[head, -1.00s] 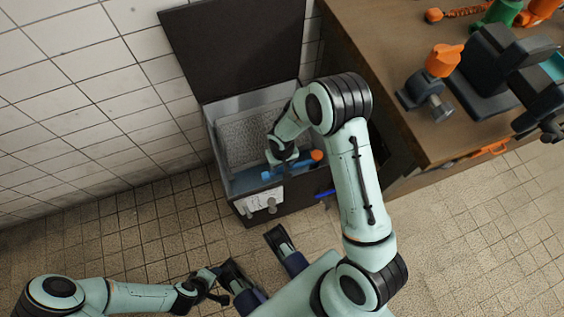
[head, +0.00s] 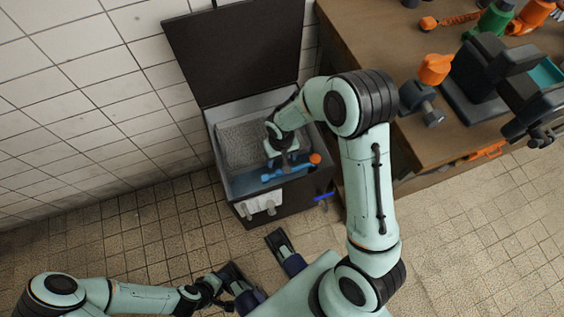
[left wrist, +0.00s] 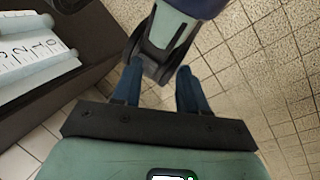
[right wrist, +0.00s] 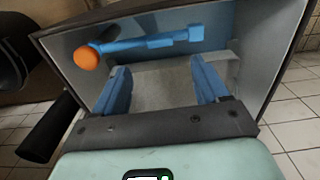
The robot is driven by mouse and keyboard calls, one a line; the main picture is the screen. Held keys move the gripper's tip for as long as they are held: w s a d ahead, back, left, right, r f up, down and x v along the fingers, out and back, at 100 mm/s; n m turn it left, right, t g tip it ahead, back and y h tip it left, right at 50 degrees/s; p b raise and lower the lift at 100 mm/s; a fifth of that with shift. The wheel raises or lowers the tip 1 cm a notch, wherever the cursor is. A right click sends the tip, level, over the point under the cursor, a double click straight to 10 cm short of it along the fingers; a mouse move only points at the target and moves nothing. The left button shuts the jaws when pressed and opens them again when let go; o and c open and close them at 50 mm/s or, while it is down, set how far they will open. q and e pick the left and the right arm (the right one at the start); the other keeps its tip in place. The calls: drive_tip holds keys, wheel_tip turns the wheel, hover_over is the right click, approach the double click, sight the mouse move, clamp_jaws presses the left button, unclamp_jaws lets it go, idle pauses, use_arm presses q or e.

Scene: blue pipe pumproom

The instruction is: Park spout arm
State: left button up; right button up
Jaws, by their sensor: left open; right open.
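The blue spout arm (head: 288,172) with an orange end (head: 315,158) lies across the front part of an open-lidded grey basin (head: 232,185). My right gripper (head: 284,157) is over the basin, just behind the spout arm. In the right wrist view its blue fingers (right wrist: 160,66) are spread and empty, with the spout arm (right wrist: 150,43) beyond the fingertips and the orange end (right wrist: 87,58) at left. Whether they touch cannot be told. My left gripper (head: 215,286) is low over the floor, away from the basin. In the left wrist view its fingers (left wrist: 160,70) are apart and empty.
The dark lid (head: 240,50) stands open against the tiled wall. A wooden bench (head: 400,30) to the right carries a dark vise (head: 485,75) and orange and green fittings. A white label (left wrist: 30,45) is on the basin's front. Floor in front is clear.

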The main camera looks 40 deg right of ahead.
use_arm(q)
drive_tip(key=shift+s+d+r+g+p, duration=0.3)
drive_tip(key=shift+s+r+p, duration=0.1)
drive_tip(key=shift+s+r, duration=0.25)
use_arm(e)
wheel_tip(320, 180, up, 4)
drive_tip(key=shift+r, duration=0.2)
